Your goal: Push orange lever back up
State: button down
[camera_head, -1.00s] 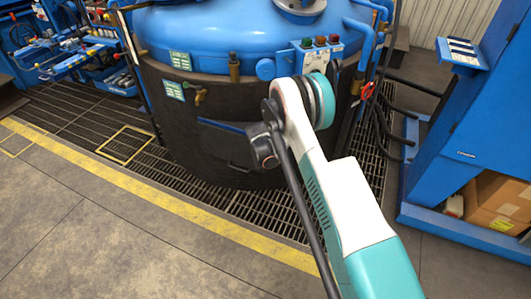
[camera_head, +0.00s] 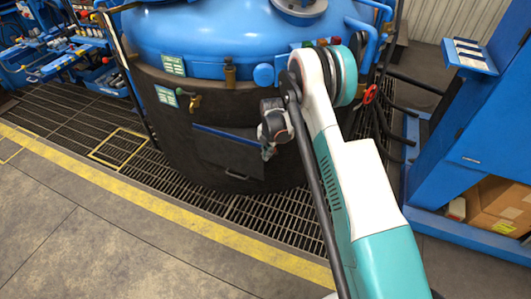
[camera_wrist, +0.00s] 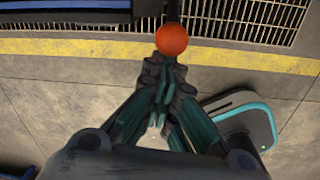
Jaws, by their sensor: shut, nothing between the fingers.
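The orange ball-shaped lever knob (camera_wrist: 172,38) shows at the top middle of the wrist view, just beyond the closed fingertips of my gripper (camera_wrist: 160,95). A dark rod shows behind the knob. My gripper is shut and empty. Whether the fingertips touch the knob cannot be told. In the head view my gripper (camera_head: 268,152) is small and mostly hidden behind the wrist, in front of the dark furnace wall. I cannot make out the orange lever in the head view.
The blue-topped furnace (camera_head: 190,45) stands ahead on dark floor grating (camera_head: 120,160) with a yellow line (camera_head: 160,207). A blue cabinet (camera_head: 490,130) with a cardboard box (camera_head: 500,203) stands at the right. A red valve handle (camera_head: 370,94) and hoses lie near my arm. Open floor lies at front left.

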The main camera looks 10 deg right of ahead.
jog(key=shift+w+d+r, duration=0.75)
jog(key=shift+w+r, duration=0.05)
jog(key=shift+w, duration=0.2)
jog(key=shift+w+d+r, duration=0.75)
jog(key=shift+w+r, duration=0.05)
jog(key=shift+w, duration=0.3)
jog(key=shift+d, duration=0.3)
jog(key=shift+a+r, duration=0.1)
